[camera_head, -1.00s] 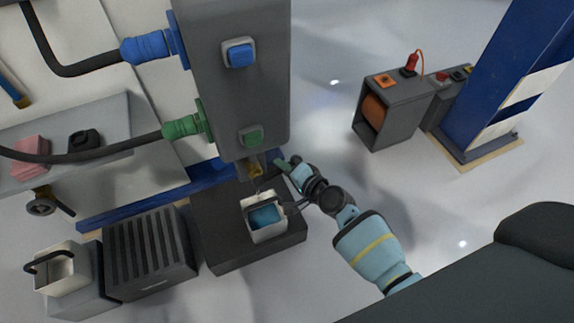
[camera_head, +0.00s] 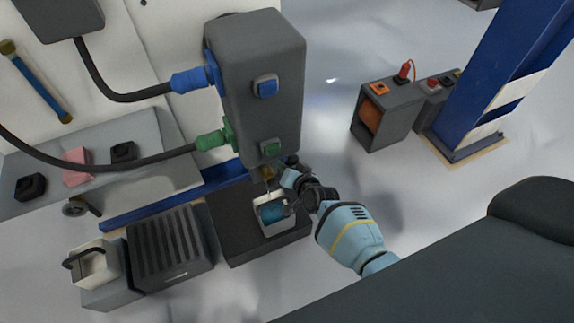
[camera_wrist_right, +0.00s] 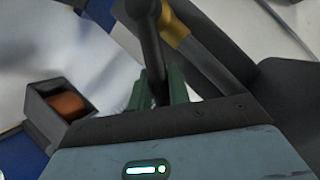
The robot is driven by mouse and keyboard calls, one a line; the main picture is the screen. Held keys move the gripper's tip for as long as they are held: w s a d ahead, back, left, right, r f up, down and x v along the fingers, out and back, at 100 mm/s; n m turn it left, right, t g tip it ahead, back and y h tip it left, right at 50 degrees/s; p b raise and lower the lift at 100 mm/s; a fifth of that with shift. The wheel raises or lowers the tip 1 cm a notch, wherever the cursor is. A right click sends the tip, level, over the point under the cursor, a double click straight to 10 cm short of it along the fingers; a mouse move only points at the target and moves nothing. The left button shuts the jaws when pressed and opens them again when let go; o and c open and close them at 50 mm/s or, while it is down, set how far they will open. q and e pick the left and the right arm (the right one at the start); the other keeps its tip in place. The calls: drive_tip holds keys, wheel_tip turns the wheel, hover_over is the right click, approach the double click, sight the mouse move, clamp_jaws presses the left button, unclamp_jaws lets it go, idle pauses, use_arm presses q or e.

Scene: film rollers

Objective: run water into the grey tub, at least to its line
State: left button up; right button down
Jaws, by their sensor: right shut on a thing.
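A light grey tub (camera_head: 276,225) with blue water in it stands on a dark block under the brass tap (camera_head: 267,173) of the grey cabinet. No line on the tub can be made out at this size, nor can I tell whether water is flowing. My right gripper (camera_head: 291,176) is beside the tap, just above and right of the tub. In the right wrist view its green fingers (camera_wrist_right: 158,90) are shut on a dark lever-like handle (camera_wrist_right: 151,42), with a brass part (camera_wrist_right: 172,25) behind. My left gripper is not in view.
The dark block (camera_head: 235,238) bears the tub. A second pale container (camera_head: 95,268) with a dark handle stands at the left beside a ribbed dark box (camera_head: 170,245). The grey cabinet (camera_head: 262,115) rises behind.

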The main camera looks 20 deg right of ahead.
drive_tip(key=c, duration=1.3)
unclamp_jaws()
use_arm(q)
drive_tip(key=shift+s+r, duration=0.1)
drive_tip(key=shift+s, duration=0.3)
use_arm(e)
drive_tip(key=shift+s+r+p, duration=0.3)
drive_tip(key=shift+s+p, duration=0.05)
drive_tip(key=shift+s, duration=0.15)
use_arm(q)
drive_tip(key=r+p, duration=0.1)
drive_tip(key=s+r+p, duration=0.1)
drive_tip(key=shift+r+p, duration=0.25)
drive_tip(key=shift+p, duration=0.1)
use_arm(e)
drive_tip(key=v, duration=0.6)
drive_tip(key=shift+s+r, duration=0.15)
drive_tip(key=shift+s, duration=0.15)
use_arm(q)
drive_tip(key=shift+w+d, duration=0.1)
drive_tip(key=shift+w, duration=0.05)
